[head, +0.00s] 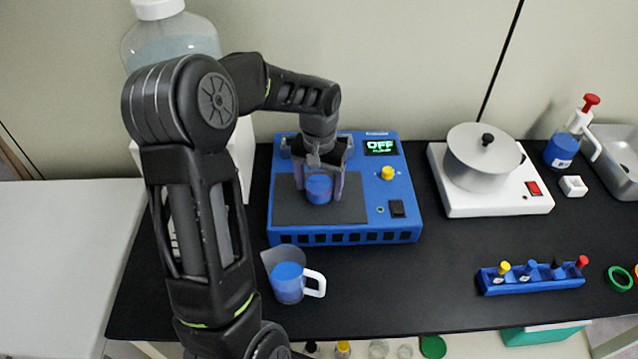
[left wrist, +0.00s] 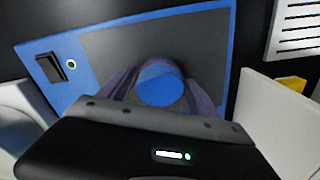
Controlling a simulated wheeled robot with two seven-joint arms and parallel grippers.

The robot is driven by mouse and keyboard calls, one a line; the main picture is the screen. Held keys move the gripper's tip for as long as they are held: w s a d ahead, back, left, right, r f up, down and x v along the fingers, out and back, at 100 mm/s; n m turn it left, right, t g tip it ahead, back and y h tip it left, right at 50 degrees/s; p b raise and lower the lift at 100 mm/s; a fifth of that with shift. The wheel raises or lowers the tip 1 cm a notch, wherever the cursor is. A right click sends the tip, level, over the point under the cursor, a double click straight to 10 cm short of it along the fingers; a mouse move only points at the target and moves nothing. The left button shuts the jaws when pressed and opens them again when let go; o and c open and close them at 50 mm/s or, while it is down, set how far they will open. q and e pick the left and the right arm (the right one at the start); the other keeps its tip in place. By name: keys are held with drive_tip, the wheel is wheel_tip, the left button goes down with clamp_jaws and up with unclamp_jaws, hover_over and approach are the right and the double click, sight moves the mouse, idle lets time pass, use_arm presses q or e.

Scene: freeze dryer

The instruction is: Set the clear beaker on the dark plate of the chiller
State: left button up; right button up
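The clear beaker (head: 319,189) holds blue liquid and is upright over the dark plate (head: 350,211) of the blue chiller (head: 400,226). It seems to rest on the plate, but its base is hard to see. My left gripper (head: 319,180) comes down from behind with one finger on each side of the beaker, and looks shut on it. The left wrist view shows the blue liquid (left wrist: 160,85) between the fingers, with the dark plate (left wrist: 110,50) around it. The chiller's display (head: 380,147) reads OFF. My right gripper is not in view.
A clear jug (head: 287,283) with blue liquid and a white handle stands in front of the chiller. A white hot plate (head: 498,203) with a lidded pot (head: 482,160) is to the right. A blue vial rack (head: 530,284) stands front right. The black bench between them is clear.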

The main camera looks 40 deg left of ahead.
use_arm(q)
drive_tip(key=shift+o, duration=1)
drive_tip(key=shift+r, duration=0.15)
wheel_tip(320, 180, up, 12)
drive_tip(key=shift+b, duration=0.45)
